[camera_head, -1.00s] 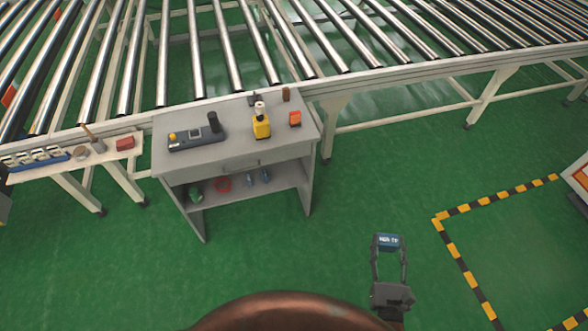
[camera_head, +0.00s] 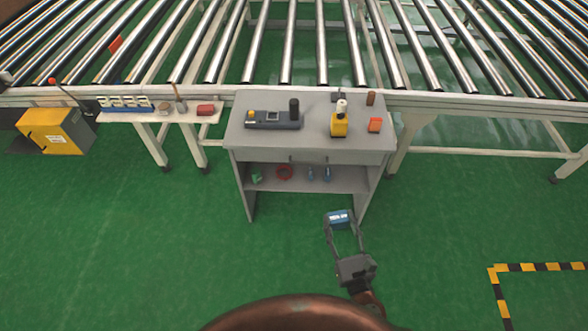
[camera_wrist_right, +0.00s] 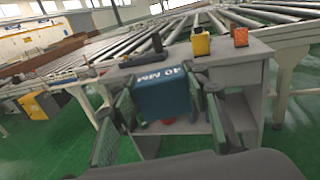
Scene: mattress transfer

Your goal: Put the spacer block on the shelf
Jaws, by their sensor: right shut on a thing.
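My right gripper (camera_head: 340,223) is shut on a blue block with white lettering, the spacer block (camera_head: 339,218). In the right wrist view the block (camera_wrist_right: 165,94) reads "40 MM" and sits between the two finger pads. The block is held in the air in front of the grey workbench. The shelf (camera_head: 350,184) is the lower board of that bench, under the drawer. The held block hides part of the shelf in the right wrist view. My left gripper is not in view.
A side table (camera_head: 218,110) stands to the left. A roller conveyor runs behind. The green floor before the bench is clear.

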